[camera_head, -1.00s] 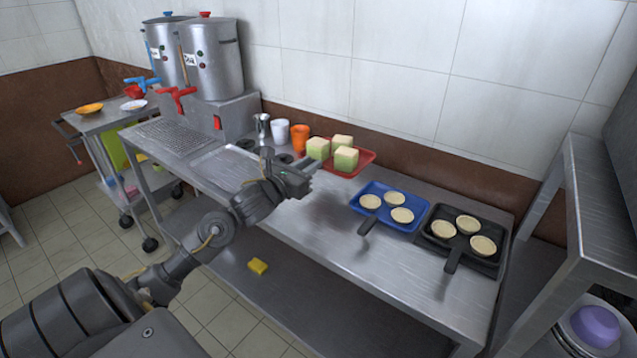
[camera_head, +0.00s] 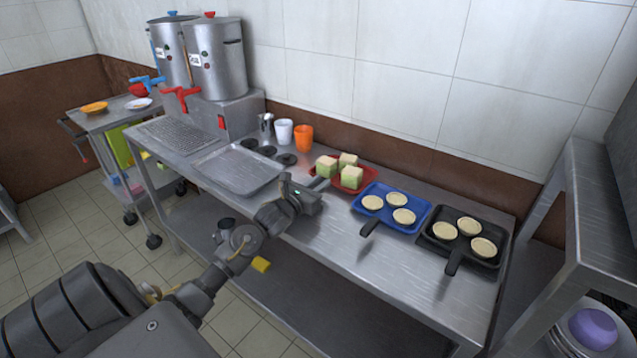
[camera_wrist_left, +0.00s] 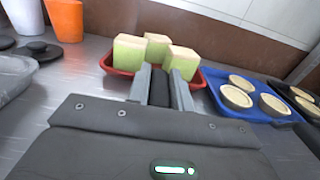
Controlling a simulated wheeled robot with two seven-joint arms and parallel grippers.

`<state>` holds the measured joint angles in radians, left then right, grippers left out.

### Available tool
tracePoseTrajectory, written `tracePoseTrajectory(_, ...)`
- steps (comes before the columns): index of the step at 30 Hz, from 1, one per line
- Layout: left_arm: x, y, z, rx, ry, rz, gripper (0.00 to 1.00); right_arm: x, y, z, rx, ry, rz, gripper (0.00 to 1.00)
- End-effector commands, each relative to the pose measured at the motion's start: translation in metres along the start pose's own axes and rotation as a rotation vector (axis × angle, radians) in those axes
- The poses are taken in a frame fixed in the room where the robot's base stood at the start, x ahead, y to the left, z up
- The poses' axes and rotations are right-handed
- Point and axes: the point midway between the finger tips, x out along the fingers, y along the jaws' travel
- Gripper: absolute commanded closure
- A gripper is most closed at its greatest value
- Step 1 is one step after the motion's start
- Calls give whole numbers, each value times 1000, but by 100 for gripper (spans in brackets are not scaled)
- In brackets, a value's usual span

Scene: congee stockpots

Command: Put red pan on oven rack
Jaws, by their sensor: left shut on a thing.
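The red pan (camera_head: 362,183) is at the back of the steel counter, holding several pale-topped green cubes (camera_head: 351,176). It also shows in the left wrist view (camera_wrist_left: 205,84), straight ahead of the fingers. My left gripper (camera_head: 318,185) is shut on its dark handle (camera_wrist_left: 160,88), which lies between the two grey fingers. The fingers hide part of the pan's near rim. I cannot tell whether the pan touches the counter. No oven rack is clearly identifiable. My right gripper is not in view.
A blue pan (camera_head: 413,224) and a black pan (camera_head: 488,262) with pale rounds stand right of the red pan. An orange cup (camera_head: 304,138), a white cup (camera_head: 284,132) and a metal tray (camera_head: 238,172) are on the left. A steel shelf unit (camera_head: 600,210) stands at the right.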

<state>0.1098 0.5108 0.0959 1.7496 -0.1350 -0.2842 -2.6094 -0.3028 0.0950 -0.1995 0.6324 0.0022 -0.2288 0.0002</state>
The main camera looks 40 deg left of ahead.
Motion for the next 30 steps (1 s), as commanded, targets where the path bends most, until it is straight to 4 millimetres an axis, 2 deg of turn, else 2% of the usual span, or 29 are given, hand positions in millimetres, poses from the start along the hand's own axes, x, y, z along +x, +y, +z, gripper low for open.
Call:
tracePoseTrajectory(6, 0, 0, 0, 0, -4, 0, 100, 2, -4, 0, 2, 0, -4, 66)
tracePoseTrajectory(7, 0, 0, -2, 0, 0, 0, 77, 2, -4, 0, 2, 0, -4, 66)
tracePoseTrajectory(12, 0, 0, -1, 0, 0, 0, 57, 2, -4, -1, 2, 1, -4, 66)
tracePoseTrajectory(23, -5, 0, -1, 0, 1, -1, 57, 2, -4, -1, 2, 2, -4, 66)
tracePoseTrajectory(26, -19, 0, -2, 2, 2, -2, 57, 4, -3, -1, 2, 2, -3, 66)
tracePoseTrajectory(30, -48, 0, -4, 3, 3, -1, 57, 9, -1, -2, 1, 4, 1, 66)
